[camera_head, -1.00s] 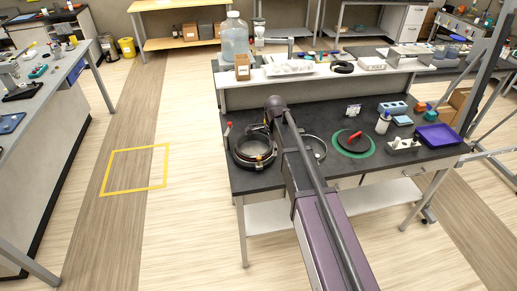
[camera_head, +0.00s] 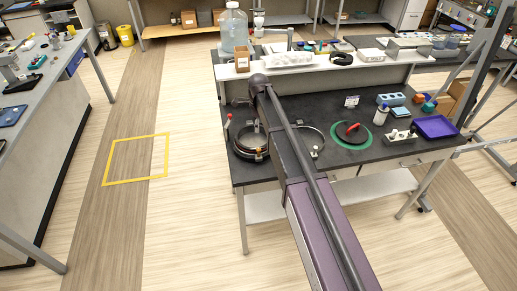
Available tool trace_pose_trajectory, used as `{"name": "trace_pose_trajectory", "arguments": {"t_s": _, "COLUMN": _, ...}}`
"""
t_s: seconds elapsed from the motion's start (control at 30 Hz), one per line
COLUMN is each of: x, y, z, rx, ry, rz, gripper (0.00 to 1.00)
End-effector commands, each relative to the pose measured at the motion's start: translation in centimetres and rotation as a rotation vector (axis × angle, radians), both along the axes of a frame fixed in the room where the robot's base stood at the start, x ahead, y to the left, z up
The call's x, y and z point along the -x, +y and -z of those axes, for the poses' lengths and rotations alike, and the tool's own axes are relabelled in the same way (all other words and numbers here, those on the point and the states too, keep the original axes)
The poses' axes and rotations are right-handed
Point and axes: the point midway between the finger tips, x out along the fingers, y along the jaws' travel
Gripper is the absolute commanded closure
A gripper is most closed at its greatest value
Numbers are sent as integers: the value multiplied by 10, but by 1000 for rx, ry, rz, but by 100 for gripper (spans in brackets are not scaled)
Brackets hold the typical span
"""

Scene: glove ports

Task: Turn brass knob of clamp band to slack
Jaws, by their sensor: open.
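A dark round port with a metal band around it (camera_head: 238,149) stands at the left of the black bench top. A small brass-coloured spot (camera_head: 259,157) shows at its front right side; it may be the knob, but it is too small to be sure. Just right of my arm lies a thin, pale metal ring (camera_head: 322,140), with a small light knob-like part (camera_head: 316,153) at its front. My arm reaches over the bench between the two and hides part of each. A dark wrist part juts left above the port. My gripper's fingers cannot be made out.
A green disc with a red handle (camera_head: 369,142), a white bottle (camera_head: 381,115) and a purple tray (camera_head: 436,128) stand to the right. A red-tipped upright part (camera_head: 228,121) stands left of the port. A raised white shelf (camera_head: 320,68) runs behind. The floor at left is clear.

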Motion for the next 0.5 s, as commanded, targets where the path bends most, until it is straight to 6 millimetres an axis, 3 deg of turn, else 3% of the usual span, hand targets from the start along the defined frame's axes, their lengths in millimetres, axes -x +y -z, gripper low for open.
{"name": "trace_pose_trajectory", "arguments": {"t_s": 0.5, "x": 0, "y": 0, "z": 33, "rx": 0, "ry": 0, "rz": -1, "gripper": 31}}
